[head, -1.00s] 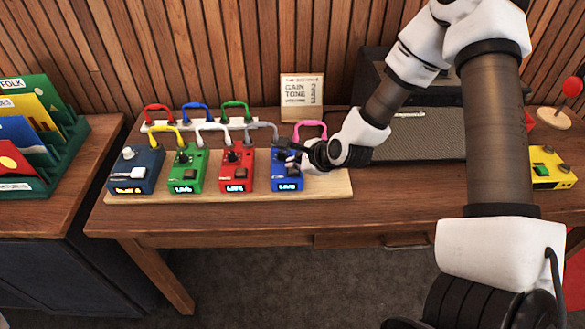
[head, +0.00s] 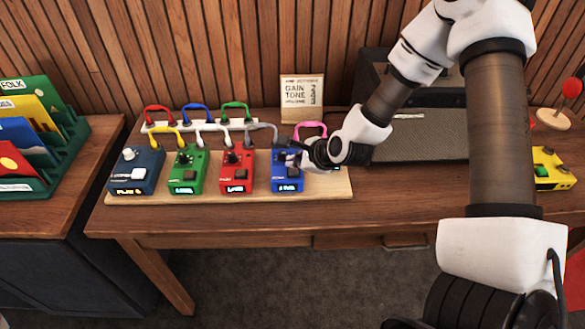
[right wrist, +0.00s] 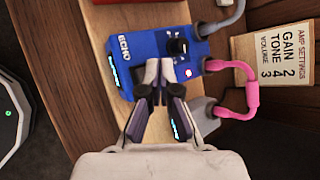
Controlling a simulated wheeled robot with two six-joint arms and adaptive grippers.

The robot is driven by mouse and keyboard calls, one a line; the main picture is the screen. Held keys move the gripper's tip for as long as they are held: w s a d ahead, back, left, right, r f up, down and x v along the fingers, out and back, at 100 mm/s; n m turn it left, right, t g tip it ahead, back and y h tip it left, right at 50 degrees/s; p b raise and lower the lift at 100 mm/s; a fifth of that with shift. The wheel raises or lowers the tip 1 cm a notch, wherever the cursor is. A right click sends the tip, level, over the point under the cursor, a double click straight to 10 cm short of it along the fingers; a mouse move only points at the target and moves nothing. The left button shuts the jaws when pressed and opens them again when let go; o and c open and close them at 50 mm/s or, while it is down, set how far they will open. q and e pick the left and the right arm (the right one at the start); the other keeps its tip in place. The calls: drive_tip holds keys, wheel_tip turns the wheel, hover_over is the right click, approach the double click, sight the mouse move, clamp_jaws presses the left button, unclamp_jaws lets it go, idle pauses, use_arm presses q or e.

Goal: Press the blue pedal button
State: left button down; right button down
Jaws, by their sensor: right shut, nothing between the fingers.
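The bright blue pedal (head: 287,184), marked ECHO, is the rightmost pedal on a light wooden board. It also shows in the right wrist view (right wrist: 138,50), with a black knob and a lit display. My right gripper (head: 293,160) is shut and empty, its fingers over the blue pedal. In the right wrist view, the closed fingertips (right wrist: 160,72) cover the pedal's button area. I cannot tell whether they touch the button or whether it is pressed down. My left gripper is not in view.
Red (head: 237,172), green (head: 185,172) and navy (head: 136,172) pedals stand left of the blue one. A pink cable (head: 311,125) and grey cable lie behind it. An amplifier (head: 420,140) and settings card (head: 301,98) stand behind. A yellow pedal (head: 552,168) is far right.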

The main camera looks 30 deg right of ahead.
sight(295, 172)
wheel_tip(295, 172, up, 6)
drive_tip(key=p, duration=0.4)
idle(1.6)
